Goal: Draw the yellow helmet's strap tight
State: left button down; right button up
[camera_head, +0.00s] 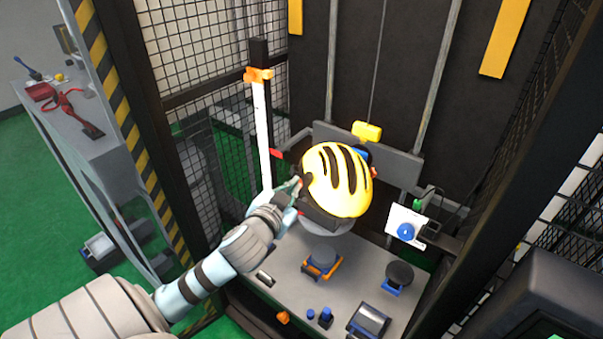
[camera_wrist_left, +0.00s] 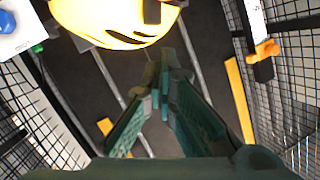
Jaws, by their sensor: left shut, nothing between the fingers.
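The yellow helmet (camera_head: 337,180) with black vents sits on a grey support in the drop tower. Dark strap parts show along its lower left edge, but my gripper partly covers them and I cannot tell how tight the strap is. My left gripper (camera_head: 296,186) is at the helmet's left side, shut with nothing between its fingers. In the left wrist view the shut fingers (camera_wrist_left: 162,75) point past the helmet's edge, and the helmet (camera_wrist_left: 115,18) fills the upper left. I cannot tell whether they touch. My right gripper is not in view.
A white upright with an orange slider (camera_head: 258,75) stands left of the helmet. A white panel with a blue button (camera_head: 406,231) is at right. Blue and orange fixtures (camera_head: 322,262) stand on the grey base plate. Mesh walls enclose the tower; a side table (camera_head: 85,130) is outside at left.

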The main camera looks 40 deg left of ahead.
pick_arm(q)
send_over(301, 180)
jog(key=s+d, duration=0.2)
jog(key=d, duration=0.1)
jog(key=f, duration=0.4)
jog(key=a+f, duration=0.1)
jog(key=shift+s+f+b, duration=0.15)
jog(key=shift+s+b, duration=0.15)
jog(key=shift+s, duration=0.05)
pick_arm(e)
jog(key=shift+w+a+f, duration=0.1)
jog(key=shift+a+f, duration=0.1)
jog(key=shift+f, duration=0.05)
pick_arm(q)
jog(key=shift+a+f, duration=0.2)
jog(key=shift+f, duration=0.3)
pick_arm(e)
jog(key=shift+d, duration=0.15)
